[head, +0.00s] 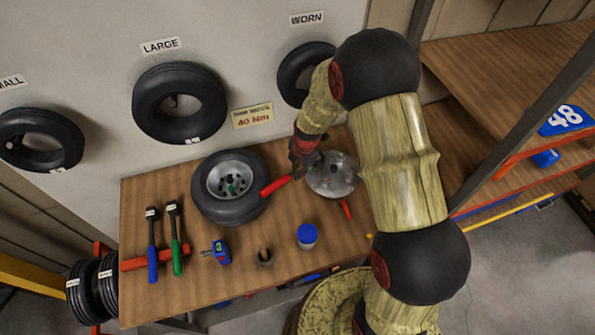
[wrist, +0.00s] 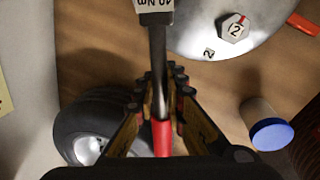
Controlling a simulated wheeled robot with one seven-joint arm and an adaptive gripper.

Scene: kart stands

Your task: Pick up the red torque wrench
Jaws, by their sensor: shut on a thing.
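The red torque wrench has a red handle (head: 276,186) that sticks out to the left of my gripper (head: 304,160) in the head view. In the wrist view the red handle (wrist: 162,138) and dark shaft (wrist: 158,55) run between the fingers of my gripper (wrist: 160,95), with a white label reading 40 Nm at the top. My gripper is shut on the wrench. In the head view the wrench's far end is hidden by my gripper and arm. The wrench appears to be above the bench, between the wheel and the metal disc.
On the wooden bench (head: 290,268) stand a wheel (head: 207,203), a metal disc (head: 335,178), a blue-capped jar (head: 307,237), a small cup (head: 264,257) and a blue tool (head: 220,252). Blue-handled (head: 152,250) and green-handled (head: 177,250) wrenches lie left. Tyres hang on the wall.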

